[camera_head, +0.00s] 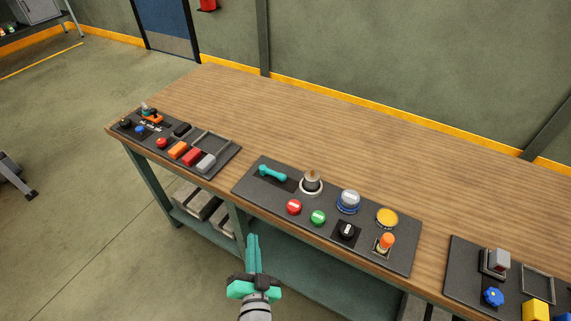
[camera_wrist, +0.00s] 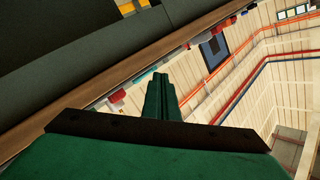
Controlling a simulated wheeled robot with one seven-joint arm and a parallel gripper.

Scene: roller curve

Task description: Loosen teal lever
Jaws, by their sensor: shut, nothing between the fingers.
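The teal lever (camera_head: 271,172) is a small bar with rounded ends, lying at the upper left of the middle black control panel (camera_head: 252,188) on the wooden bench. I cannot tell how tightly it is set. My gripper (camera_head: 252,238) is in front of the bench's near edge, below and left of the middle panel in the head view. Its teal fingers point towards the bench, are together and hold nothing. They are apart from the lever.
The middle panel also bears a red button (camera_head: 293,207), a green button (camera_head: 318,217), a blue-ringed knob (camera_head: 349,200), a yellow button (camera_head: 387,217) and an orange-topped switch (camera_head: 385,243). Other panels stand left (camera_head: 222,149) and right (camera_head: 462,270). The wooden bench top (camera_head: 300,120) behind is clear.

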